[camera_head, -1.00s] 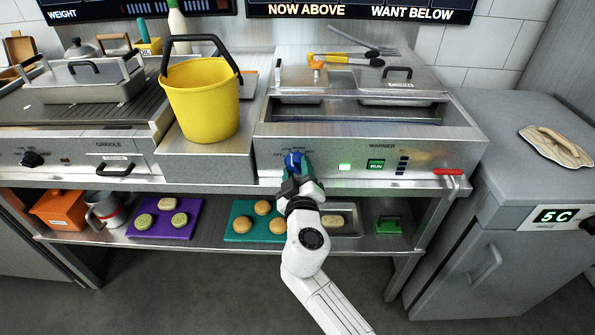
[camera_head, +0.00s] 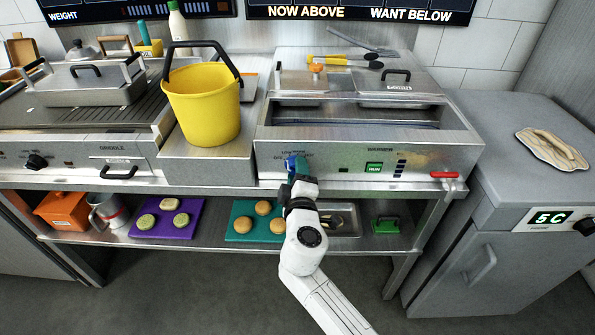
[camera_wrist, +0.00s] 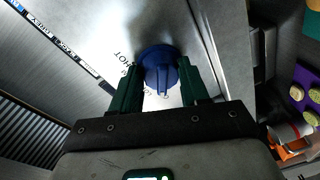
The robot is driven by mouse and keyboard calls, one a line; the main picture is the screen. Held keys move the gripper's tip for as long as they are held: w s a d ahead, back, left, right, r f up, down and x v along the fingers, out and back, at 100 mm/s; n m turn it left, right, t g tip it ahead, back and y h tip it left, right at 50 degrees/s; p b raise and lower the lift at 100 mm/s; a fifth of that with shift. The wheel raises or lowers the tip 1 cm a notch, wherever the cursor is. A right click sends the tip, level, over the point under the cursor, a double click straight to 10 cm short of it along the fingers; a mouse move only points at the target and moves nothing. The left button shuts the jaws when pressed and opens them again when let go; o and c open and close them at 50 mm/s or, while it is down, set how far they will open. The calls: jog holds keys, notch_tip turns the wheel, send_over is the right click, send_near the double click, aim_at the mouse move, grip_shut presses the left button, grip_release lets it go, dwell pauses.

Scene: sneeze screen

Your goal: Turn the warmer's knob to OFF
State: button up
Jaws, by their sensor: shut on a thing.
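The warmer's blue knob (camera_head: 291,162) is on the left of the warmer's steel front panel (camera_head: 330,170), partly hidden by my gripper (camera_head: 299,172). In the wrist view the round knob (camera_wrist: 158,62) has a raised grip bar. The green fingers of my gripper (camera_wrist: 162,85) are on either side of that bar, shut on the knob. HOT is readable on the panel beside it, but the OFF mark is hidden or too small to read there. The small lamp (camera_head: 344,170) right of the knob is dark. The green RUN display (camera_head: 374,167) is lit.
A yellow bucket (camera_head: 205,105) stands on the steel block left of the warmer. A red handle (camera_head: 444,175) sticks out at the panel's right end. The shelf below holds a teal board (camera_head: 240,234) with buns and a steel tray (camera_head: 348,232).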

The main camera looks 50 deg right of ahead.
jog(key=shift+a+n, duration=0.1)
jog(key=shift+n, duration=0.4)
jog(key=o, duration=1)
jog(key=shift+o, duration=0.2)
jog(key=v, duration=1)
jog(key=shift+s+a+b, duration=0.25)
jog(key=shift+a+b, duration=0.05)
jog(key=shift+b, duration=0.1)
